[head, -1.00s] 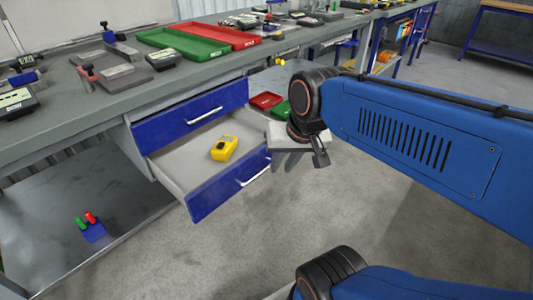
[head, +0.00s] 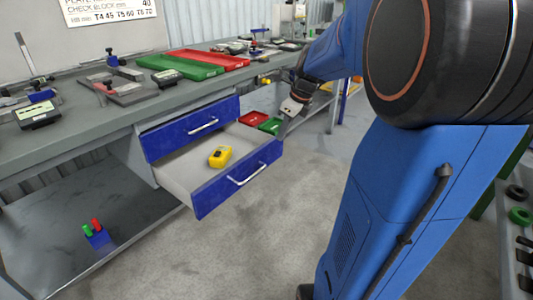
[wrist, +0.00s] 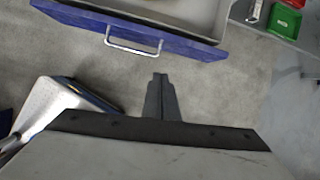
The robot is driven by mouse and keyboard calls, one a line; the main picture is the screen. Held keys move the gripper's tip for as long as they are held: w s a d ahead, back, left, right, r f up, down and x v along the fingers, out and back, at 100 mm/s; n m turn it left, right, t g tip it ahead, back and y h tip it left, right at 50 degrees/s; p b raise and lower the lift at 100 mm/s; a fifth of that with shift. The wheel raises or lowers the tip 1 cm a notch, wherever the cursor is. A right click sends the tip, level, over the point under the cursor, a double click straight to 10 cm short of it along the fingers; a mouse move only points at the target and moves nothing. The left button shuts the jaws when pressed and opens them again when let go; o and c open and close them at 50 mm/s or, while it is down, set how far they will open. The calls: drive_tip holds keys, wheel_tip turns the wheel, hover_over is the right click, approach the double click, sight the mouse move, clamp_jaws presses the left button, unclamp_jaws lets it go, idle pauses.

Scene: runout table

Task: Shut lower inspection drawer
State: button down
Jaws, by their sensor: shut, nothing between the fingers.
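The lower inspection drawer (head: 212,196) stands pulled out under the bench, with a blue front and a pale handle (head: 246,175). A yellow device (head: 220,156) lies inside it. The upper drawer (head: 190,129) above it looks shut or nearly so.
Green (head: 180,67) and red (head: 210,60) trays and gauges sit on the bench top. Small red (head: 254,118) and green (head: 271,126) bins lie beyond the drawer. A blue block with red and green pegs (head: 97,236) is on the lower shelf. Floor before the drawer is clear.

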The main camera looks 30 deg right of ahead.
sight(267, 147)
drive_tip(key=shift+m, duration=0.7)
drive_tip(key=shift+w+a+f, duration=0.25)
drive_tip(key=shift+w+f, duration=1)
drive_tip(key=shift+f, duration=0.35)
drive_tip(key=shift+w+a+f, duration=0.3)
drive_tip(key=shift+w+f, duration=0.95)
drive_tip(key=shift+f, duration=0.3)
drive_tip(key=shift+w+a+f, duration=0.25)
drive_tip(key=shift+w+f, duration=1)
drive_tip(key=shift+f, duration=0.35)
drive_tip(key=w+a, duration=0.3)
drive_tip(key=w, duration=0.7)
drive_tip(key=w+a, duration=0.4)
drive_tip(key=w, duration=0.6)
drive_tip(key=shift+s, duration=0.1)
